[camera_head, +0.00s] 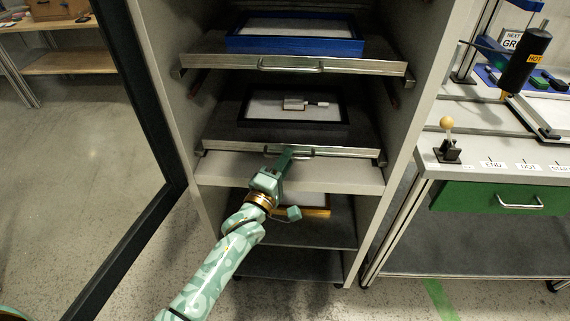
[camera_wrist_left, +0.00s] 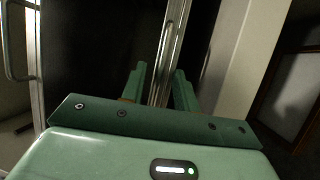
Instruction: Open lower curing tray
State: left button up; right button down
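The lower curing tray (camera_head: 222,133) is a grey shelf with a metal front rail in the cabinet, holding a black-framed panel (camera_head: 256,106). Its bar handle (camera_head: 309,153) is at the middle of the rail. My left gripper (camera_head: 285,156) is at this handle, covering part of it. In the left wrist view, the two green fingers (camera_wrist_left: 160,85) stand on either side of a shiny metal bar, with a narrow gap seeming to show; firm contact is not visible. My right gripper is not in view.
The upper tray (camera_head: 205,61) with a blue-framed panel (camera_head: 295,45) is above. Lower shelves (camera_head: 315,232) are below my left arm. A dark-framed open door (camera_head: 147,130) stands at left. A bench with a green drawer (camera_head: 480,198) and a ball-topped lever (camera_head: 447,140) stands at right.

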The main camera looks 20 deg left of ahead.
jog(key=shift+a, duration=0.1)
pick_arm(q)
grip_shut()
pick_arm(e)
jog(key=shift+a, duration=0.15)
pick_arm(q)
jog(key=shift+s, duration=0.15)
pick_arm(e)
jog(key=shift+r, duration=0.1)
